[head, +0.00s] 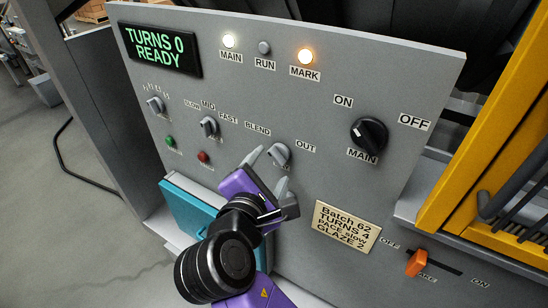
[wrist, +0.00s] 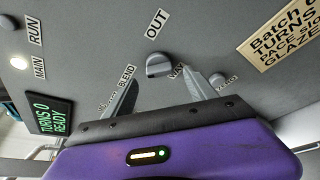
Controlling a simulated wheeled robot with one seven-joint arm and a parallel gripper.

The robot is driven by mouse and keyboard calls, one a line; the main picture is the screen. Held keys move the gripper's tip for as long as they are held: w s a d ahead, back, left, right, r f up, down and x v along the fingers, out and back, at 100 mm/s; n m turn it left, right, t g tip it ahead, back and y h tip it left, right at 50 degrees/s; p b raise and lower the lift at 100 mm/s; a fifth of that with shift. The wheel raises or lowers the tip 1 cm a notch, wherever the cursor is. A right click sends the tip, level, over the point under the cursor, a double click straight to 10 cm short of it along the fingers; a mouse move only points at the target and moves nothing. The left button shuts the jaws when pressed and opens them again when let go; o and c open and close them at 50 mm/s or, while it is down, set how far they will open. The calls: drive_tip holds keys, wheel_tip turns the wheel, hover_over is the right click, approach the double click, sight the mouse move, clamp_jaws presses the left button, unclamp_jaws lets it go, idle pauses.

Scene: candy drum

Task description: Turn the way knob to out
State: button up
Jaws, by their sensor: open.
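The way knob (head: 279,153) is a small grey knob on the grey panel, between the BLEND label (head: 257,128) and the OUT label (head: 306,146). In the wrist view the knob (wrist: 159,64) has its bar lying nearly crosswise, roughly along the BLEND side rather than up towards OUT; its exact pointing end is hard to tell. My gripper (head: 267,171) is open and empty, its fingers pointing at the panel. In the wrist view its fingertips (wrist: 158,79) stand either side of the knob, apart from it. One finger partly hides the label below the knob.
The display (head: 160,47) reads TURNS 0 READY. The MAIN and MARK lamps are lit; RUN is dark. The pace knob (head: 209,126) is left of my gripper, the black main knob (head: 369,134) right. A batch card (head: 345,225) and orange slider (head: 416,263) sit lower right.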

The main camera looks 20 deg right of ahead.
sight(275, 160)
drive_tip(key=shift+x, duration=2.2)
drive_tip(key=c, duration=1.4)
